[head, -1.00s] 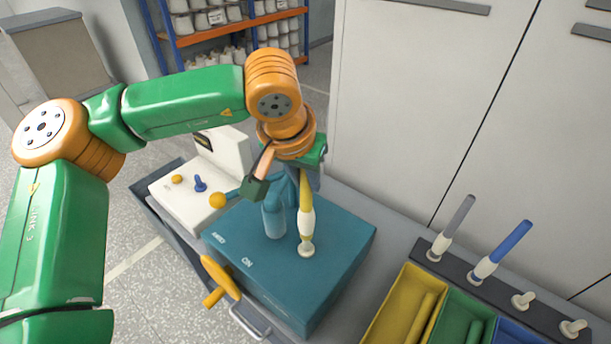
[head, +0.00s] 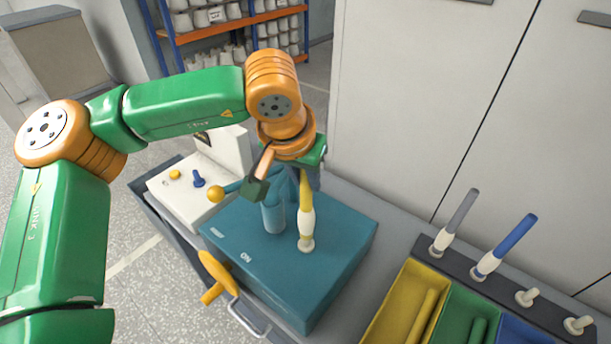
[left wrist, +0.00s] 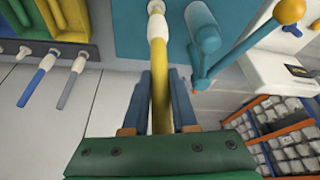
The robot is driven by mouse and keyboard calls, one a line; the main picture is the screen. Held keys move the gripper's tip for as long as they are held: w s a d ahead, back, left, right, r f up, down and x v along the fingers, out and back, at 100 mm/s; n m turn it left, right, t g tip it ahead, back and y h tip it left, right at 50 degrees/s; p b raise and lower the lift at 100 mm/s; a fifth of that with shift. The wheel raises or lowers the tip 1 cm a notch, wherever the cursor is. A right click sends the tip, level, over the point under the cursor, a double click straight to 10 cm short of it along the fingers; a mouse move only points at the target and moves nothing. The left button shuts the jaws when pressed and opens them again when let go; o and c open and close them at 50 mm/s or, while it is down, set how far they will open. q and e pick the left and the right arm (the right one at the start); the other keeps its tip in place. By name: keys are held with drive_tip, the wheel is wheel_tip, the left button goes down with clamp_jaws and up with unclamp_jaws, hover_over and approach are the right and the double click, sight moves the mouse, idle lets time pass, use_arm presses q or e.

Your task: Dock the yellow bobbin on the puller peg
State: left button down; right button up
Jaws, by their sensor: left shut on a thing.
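The yellow bobbin (head: 305,195), a yellow rod with a white lower end, stands almost upright over the puller peg (head: 305,246) on top of the teal box. Its white end meets the peg's pale base; I cannot tell whether it is fully seated. My left gripper (head: 307,174) is shut on the bobbin's upper yellow part, and my wrist partly hides its fingers. In the left wrist view, the yellow bobbin (left wrist: 159,65) runs between the two blue fingers of my left gripper (left wrist: 160,76), its white end in line with the peg (left wrist: 156,7). My right gripper is not in view.
A teal post and lever with a yellow ball (head: 215,193) stand close left of the bobbin. A yellow handle (head: 218,273) is on the teal box (head: 340,262). A rack (head: 465,270) with grey and blue bobbins and coloured trays (head: 388,318) lie right.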

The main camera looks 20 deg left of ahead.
use_arm(q)
drive_tip(key=shift+r, duration=0.15)
drive_tip(key=shift+r+p, duration=0.65)
drive_tip(key=shift+p, duration=0.05)
drive_tip(key=shift+f+b, duration=1.15)
drive_tip(key=shift+f, duration=0.05)
idle(0.6)
drive_tip(key=c, duration=1)
unclamp_jaws()
drive_tip(key=shift+r, duration=0.1)
